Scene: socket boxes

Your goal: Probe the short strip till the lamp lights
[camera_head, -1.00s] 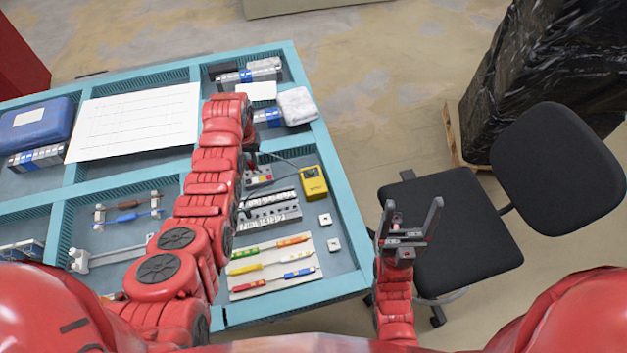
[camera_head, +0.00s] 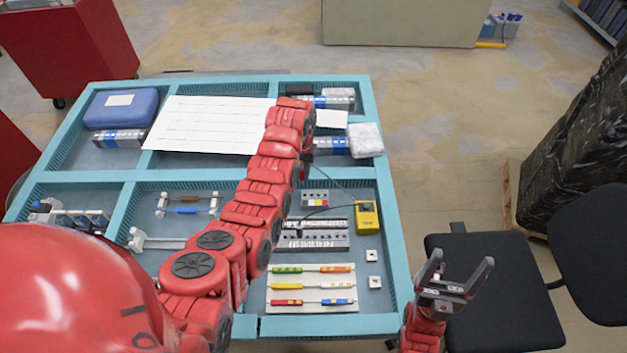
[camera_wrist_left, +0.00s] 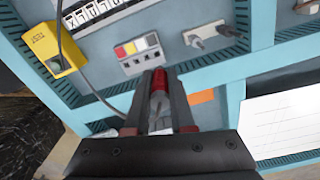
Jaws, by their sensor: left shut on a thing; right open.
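The short strip (camera_head: 315,198) is a grey block with coloured squares over a row of holes, in the table's right part. In the left wrist view the strip (camera_wrist_left: 138,55) lies just beyond my fingertips. My left gripper (camera_wrist_left: 159,80) is shut on a red-handled probe (camera_wrist_left: 159,84); its tip is hard to see, and I cannot tell whether it touches the strip. In the head view my arm mostly hides this gripper. A yellow box (camera_head: 367,217) with a dark cable stands right of the strip. I cannot make out a lit lamp. My right gripper (camera_head: 460,268) is open and empty, off the table's right side.
A longer lettered strip (camera_head: 313,240) lies nearer than the short one. A pale board with coloured rods (camera_head: 312,300) is nearer still. Teal dividers (camera_head: 390,235) edge the compartments. A white sheet (camera_head: 210,124) lies at the back. A black chair (camera_head: 500,290) stands at the right.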

